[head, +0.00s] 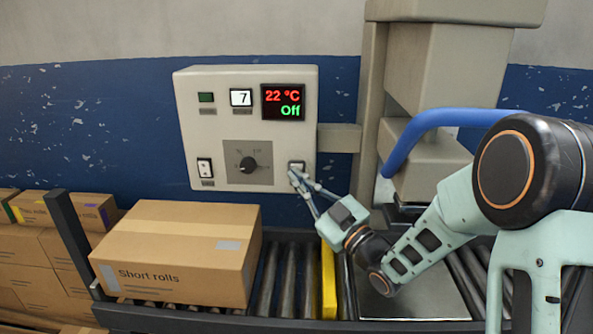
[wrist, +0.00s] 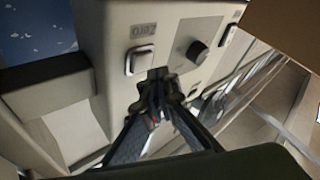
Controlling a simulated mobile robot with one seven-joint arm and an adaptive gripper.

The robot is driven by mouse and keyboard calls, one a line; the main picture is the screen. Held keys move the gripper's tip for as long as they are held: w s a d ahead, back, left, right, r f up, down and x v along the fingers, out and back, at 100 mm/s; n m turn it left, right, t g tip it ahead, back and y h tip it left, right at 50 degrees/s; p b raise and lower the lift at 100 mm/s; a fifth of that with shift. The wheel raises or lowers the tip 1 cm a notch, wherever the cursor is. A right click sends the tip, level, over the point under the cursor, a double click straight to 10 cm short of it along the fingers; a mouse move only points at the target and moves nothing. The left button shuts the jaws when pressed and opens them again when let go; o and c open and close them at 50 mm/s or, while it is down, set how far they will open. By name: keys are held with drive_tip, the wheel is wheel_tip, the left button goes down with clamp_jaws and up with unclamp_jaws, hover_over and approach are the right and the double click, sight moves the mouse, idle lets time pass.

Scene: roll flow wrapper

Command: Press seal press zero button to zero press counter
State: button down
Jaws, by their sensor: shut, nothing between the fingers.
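The control panel (head: 222,125) is a pale box on the blue wall. Its counter window (head: 241,97) reads 7.
The panel also carries a dark knob (head: 248,164), a rocker switch (head: 205,168), a green indicator (head: 206,97) and a display (head: 283,102) reading 22 °C and Off. A carton (head: 180,250) stands on the roller conveyor below. The press column and a blue hose (head: 425,125) are at right.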

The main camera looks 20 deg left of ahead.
drive_tip(key=shift+w, duration=0.2)
drive_tip(key=shift+w+a+b, duration=0.1)
drive_tip(key=shift+w+b, duration=0.15)
drive_tip(key=shift+b, duration=0.2)
drive_tip(key=shift+w+a+b, duration=0.1)
drive_tip(key=shift+w+b, duration=0.2)
drive_tip(key=shift+w, duration=0.15)
idle(0.4)
drive_tip(key=shift+s, duration=0.2)
drive_tip(key=shift+s+d+b, duration=0.2)
drive_tip(key=shift+s+b, duration=0.2)
drive_tip(key=shift+s, duration=0.25)
drive_tip(key=s, duration=0.2)
drive_tip(key=s+d+b, duration=0.1)
drive_tip(key=s, duration=0.2)
drive_tip(key=shift+d+b, duration=0.1)
drive_tip(key=shift+b, duration=0.2)
